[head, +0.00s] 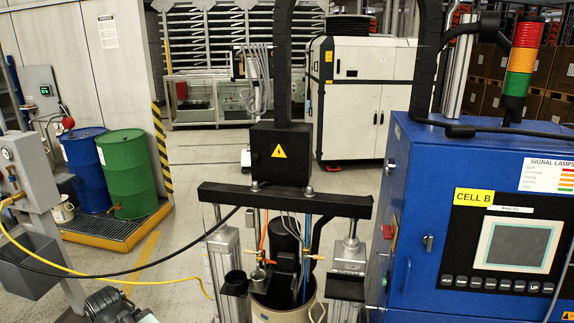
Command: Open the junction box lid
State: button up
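A black box with a yellow warning triangle (278,152) sits on the black crossbeam (285,199) of the drum pump, in the middle of the head view. It appears to be the junction box. Its front is flat and looks closed; I cannot make out a lid seam or latch. A thick black conduit (284,60) rises from its top. Dark mechanical parts at the bottom left edge may belong to my arm, but no gripper fingers can be made out.
A blue cabinet (400,200) with a screen stands close on the right. The pump's columns (225,262) and an open drum (270,312) are below the crossbeam. A yellow cable (100,277) and a black hose cross the left. Blue and green drums (126,170) stand back left.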

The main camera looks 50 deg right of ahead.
aim_at(279, 157)
jog(key=z, duration=2.25)
jog(key=k, duration=1.95)
jog(key=u, duration=0.4)
jog(key=i, duration=2.15)
